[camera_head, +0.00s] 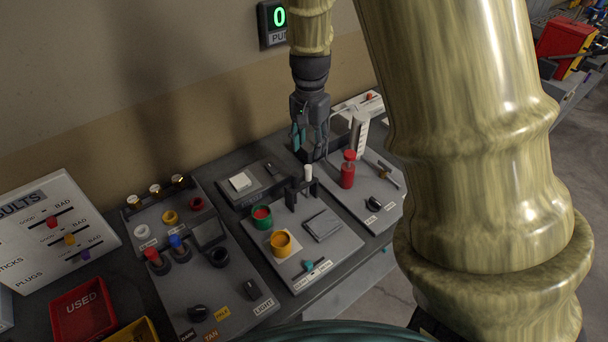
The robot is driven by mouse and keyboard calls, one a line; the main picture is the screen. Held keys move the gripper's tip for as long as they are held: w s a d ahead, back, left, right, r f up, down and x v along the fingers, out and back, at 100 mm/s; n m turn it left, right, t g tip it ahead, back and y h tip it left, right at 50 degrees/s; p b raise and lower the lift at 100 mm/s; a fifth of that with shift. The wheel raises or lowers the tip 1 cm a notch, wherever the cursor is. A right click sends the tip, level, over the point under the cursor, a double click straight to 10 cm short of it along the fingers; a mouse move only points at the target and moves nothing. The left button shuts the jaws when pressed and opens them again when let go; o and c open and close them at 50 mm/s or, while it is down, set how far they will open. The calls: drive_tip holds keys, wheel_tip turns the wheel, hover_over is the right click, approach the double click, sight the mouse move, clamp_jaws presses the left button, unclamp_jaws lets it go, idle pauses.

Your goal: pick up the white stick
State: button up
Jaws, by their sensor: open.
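A small white stick (308,173) stands upright at a dark holder on the grey middle panel (268,262). My gripper (309,145) points down from above, a little behind and above the stick in the picture. Its fingers are apart and nothing shows between them. A gap seems to lie between the fingertips and the stick, but its depth is hard to judge. The stick's lower end is hidden in the holder.
A red cylinder (348,170) and a tall white scale (359,133) stand close to the right of my gripper. A red bin marked USED (83,310) is at lower left. The wall is behind.

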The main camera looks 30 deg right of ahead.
sight(308, 166)
drive_tip(key=shift+f, duration=0.35)
drive_tip(key=f, duration=0.1)
drive_tip(key=f+p, duration=0.1)
drive_tip(key=f, duration=0.1)
drive_tip(key=shift+s+d, duration=0.2)
drive_tip(key=shift+d, duration=0.15)
drive_tip(key=shift+w+a+f+p, duration=0.1)
drive_tip(key=shift+f+p, duration=0.35)
drive_tip(key=shift+f, duration=0.4)
drive_tip(key=shift+w+a+f+p, duration=0.15)
drive_tip(key=shift+f+p, duration=0.25)
drive_tip(key=shift+f, duration=0.5)
drive_tip(key=shift+w+a+f+p, duration=0.1)
drive_tip(key=shift+f+p, duration=0.35)
drive_tip(key=shift+f, duration=1.2)
clamp_jaws()
